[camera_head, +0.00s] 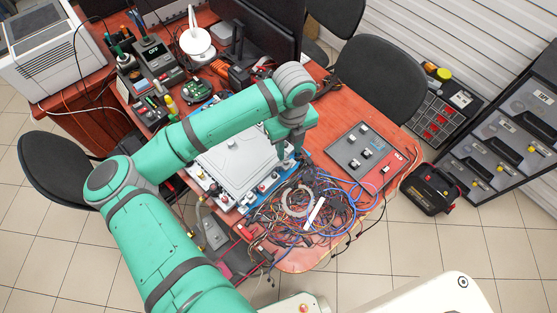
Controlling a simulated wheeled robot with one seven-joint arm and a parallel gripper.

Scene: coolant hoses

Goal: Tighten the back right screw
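A light grey box with a flat lid (236,152) lies on a blue mat (249,212) on the red-brown table. Small red and dark fittings line its front edge. My arm crosses over the back of the box, hiding that part. My gripper (287,158) points down at the box's right side, near its back right. Its fingertips are small and partly hidden, so I cannot tell whether they are open or touch anything. The back right screw cannot be made out.
A tangle of cables (306,204) lies right of the box's front. A dark grey panel with white switches (363,151) lies further right. A white lamp (196,42) and a monitor (270,28) stand behind. Chairs (381,78) surround the table.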

